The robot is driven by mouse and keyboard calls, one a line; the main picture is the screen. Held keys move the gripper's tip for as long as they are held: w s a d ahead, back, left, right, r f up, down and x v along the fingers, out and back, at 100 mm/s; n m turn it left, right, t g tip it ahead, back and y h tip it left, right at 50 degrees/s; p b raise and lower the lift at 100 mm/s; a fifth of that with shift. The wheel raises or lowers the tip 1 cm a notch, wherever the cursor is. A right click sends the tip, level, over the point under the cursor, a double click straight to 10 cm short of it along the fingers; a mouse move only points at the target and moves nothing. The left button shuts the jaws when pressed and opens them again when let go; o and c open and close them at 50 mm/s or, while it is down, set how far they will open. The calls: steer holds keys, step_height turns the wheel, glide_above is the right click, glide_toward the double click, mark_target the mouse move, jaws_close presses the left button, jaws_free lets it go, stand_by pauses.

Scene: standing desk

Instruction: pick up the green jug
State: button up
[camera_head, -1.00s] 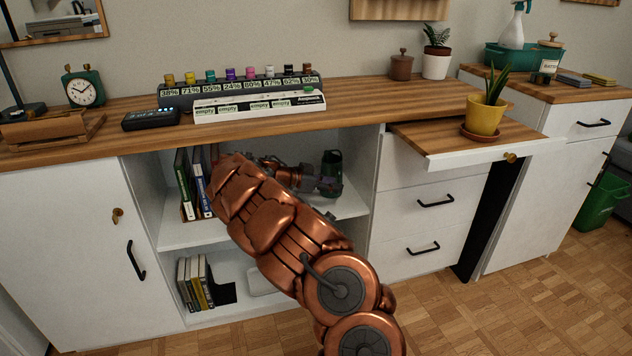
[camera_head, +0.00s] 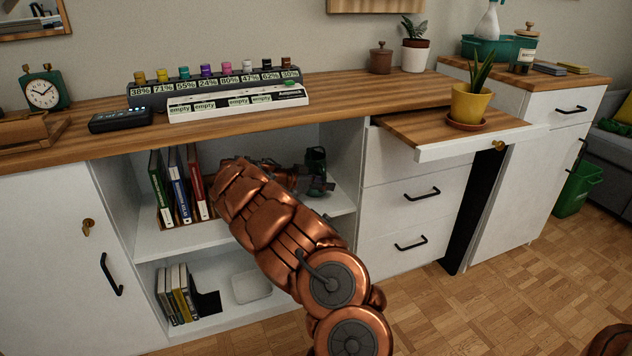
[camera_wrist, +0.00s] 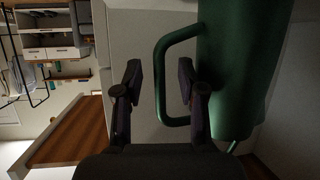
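The green jug (camera_head: 316,158) stands in the open upper shelf compartment, near its right side. My gripper (camera_head: 316,187) is in front of it and hides its lower part in the head view. In the wrist view the jug (camera_wrist: 238,65) fills the right side, with its square handle (camera_wrist: 161,85) facing left. My gripper (camera_wrist: 160,76) is open there. One finger is left of the handle's upright bar, and the other overlaps the handle's opening beside the jug's body. I see no clear contact between fingers and handle.
The upper shelf (camera_head: 190,238) has several books (camera_head: 180,187) at its left. The wooden worktop (camera_head: 90,142) is above, and a white divider (camera_head: 346,140) stands right of the jug. A pulled-out board (camera_head: 425,128) bears a yellow plant pot (camera_head: 470,103). The floor in front is clear.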

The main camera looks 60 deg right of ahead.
steer(key=shift+d, duration=0.1)
steer(key=shift+c, duration=0.2)
steer(key=shift+s, duration=0.1)
jaws_close()
stand_by(0.4)
